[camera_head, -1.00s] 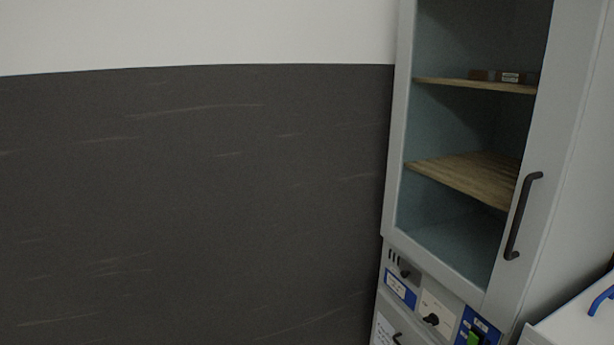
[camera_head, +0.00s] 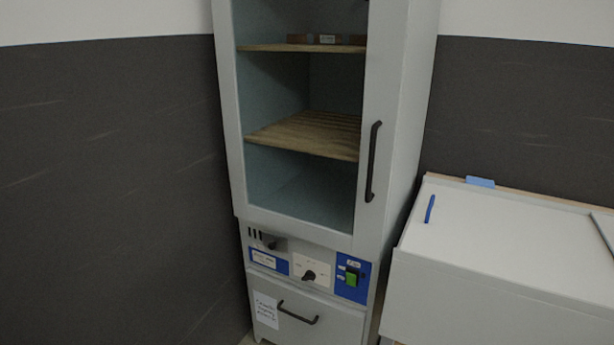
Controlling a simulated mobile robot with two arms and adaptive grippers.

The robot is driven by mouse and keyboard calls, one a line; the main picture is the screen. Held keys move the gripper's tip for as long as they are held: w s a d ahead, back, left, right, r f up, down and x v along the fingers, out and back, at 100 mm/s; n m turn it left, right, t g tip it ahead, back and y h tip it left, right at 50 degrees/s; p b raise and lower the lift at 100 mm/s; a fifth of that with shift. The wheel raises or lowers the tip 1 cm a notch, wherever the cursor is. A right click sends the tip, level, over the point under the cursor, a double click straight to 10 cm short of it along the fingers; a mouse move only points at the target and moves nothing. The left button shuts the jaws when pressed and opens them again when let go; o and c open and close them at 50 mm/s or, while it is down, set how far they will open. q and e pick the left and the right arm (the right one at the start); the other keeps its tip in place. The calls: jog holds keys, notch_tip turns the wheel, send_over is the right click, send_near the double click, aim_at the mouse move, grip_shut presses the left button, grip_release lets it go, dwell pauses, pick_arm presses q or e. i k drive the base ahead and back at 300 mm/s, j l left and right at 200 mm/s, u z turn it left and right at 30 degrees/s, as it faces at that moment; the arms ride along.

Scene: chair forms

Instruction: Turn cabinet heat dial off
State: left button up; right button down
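A tall grey cabinet (camera_head: 385,130) with a glass door stands in the middle of the head view. Its control panel sits below the door. A black dial (camera_head: 309,276) is on a white plate in the middle of the panel. A smaller black knob (camera_head: 271,244) is at the panel's upper left, above a blue-and-white label. A green switch (camera_head: 351,279) is on a blue plate at the right. I cannot tell from the labels which knob is the heat dial, and the dial markings are too small to read. Neither of my grippers is in view.
The cabinet door has a black vertical handle (camera_head: 373,162), and a lower drawer has a black handle (camera_head: 297,314). A white-topped bench or chest (camera_head: 500,250) with a blue handle (camera_head: 430,208) stands close at the right. A dark wall is at the left.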

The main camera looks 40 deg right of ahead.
aim_at(309, 275)
jog(key=i+j+z, duration=0.15)
jog(key=j+z, duration=0.2)
jog(key=i+j+z, duration=0.1)
jog(key=j+z, duration=0.2)
jog(key=i+j+z, duration=0.1)
jog(key=j+z, duration=0.25)
jog(key=l, duration=0.1)
